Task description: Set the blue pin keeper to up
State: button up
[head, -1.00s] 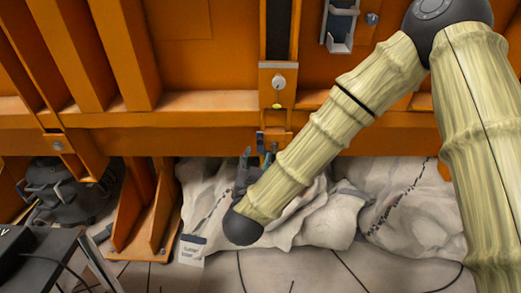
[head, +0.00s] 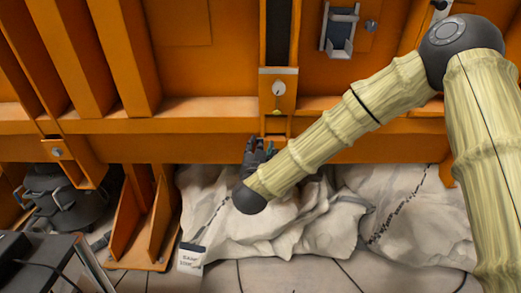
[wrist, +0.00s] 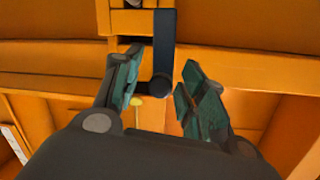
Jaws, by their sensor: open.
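I see a gap at the right finger; whether the left finger touches is unclear. In the head view my gripper (head: 260,147) is just below the orange bracket and hides most of the keeper.
An orange frame with a crossbeam (head: 190,120) spans the scene. A plate with a round white knob (head: 278,88) is above my gripper. Pale sacks (head: 400,215) lie below. A black device (head: 60,195) is at left and a metal holder (head: 340,32) at upper right.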

grip_shut()
dwell(1.3)
grip_release()
jog(key=shift+s, duration=0.1)
jog(key=s+a, duration=0.1)
jog(key=s, duration=1)
jog(key=shift+s, duration=0.4)
jog(key=shift+a, duration=0.1)
